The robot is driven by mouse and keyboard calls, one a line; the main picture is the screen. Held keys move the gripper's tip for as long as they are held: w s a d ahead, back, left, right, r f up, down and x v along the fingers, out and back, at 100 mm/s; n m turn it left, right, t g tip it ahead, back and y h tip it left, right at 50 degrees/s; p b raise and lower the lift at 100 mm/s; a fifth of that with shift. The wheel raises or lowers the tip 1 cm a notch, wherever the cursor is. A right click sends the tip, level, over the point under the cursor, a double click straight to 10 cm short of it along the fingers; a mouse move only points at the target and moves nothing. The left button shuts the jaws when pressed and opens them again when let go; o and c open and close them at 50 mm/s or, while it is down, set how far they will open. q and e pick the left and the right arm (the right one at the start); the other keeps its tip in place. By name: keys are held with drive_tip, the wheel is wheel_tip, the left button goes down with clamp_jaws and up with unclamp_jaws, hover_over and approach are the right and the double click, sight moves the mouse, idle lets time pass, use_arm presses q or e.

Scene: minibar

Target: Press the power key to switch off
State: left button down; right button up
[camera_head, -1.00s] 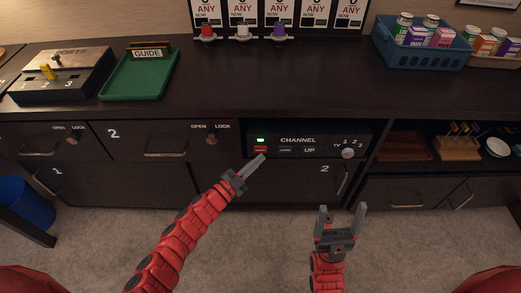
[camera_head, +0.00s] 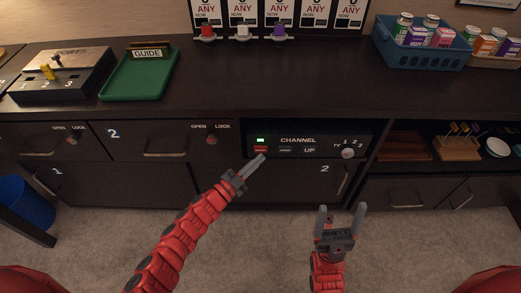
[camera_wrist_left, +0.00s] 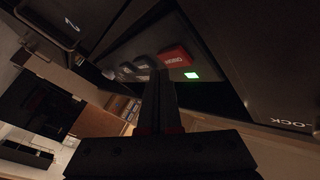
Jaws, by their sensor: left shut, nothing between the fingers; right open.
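The channel box (camera_head: 310,141) sits in the cabinet opening, with a lit green light (camera_head: 260,140) at its left. Below the light is the red power key (camera_head: 261,149); it also shows in the left wrist view (camera_wrist_left: 175,56), beside the green light (camera_wrist_left: 191,75). My left gripper (camera_head: 262,157) is shut and empty, its tips just below the red key in the head view. In the left wrist view its fingers (camera_wrist_left: 160,75) point at the key's lower edge; I cannot tell whether they touch. My right gripper (camera_head: 342,209) is open and empty, low in front of the cabinet.
Right of the red key are a grey key (camera_head: 285,150) and a round channel knob (camera_head: 348,153). A drawer with a handle (camera_head: 342,180) lies below the box. A green tray (camera_head: 137,82) and a blue basket (camera_head: 421,50) stand on the counter.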

use_arm(q)
drive_tip(key=shift+w, duration=0.1)
idle(0.3)
drive_tip(key=shift+w, duration=0.35)
drive_tip(key=shift+w+b, duration=0.35)
drive_tip(key=shift+b, duration=0.1)
idle(0.5)
drive_tip(key=shift+s, duration=0.1)
drive_tip(key=shift+s+p, duration=0.35)
drive_tip(key=shift+s, duration=0.35)
drive_tip(key=shift+s, duration=0.1)
drive_tip(key=shift+s+p, duration=0.75)
drive_tip(key=shift+s, duration=1.6)
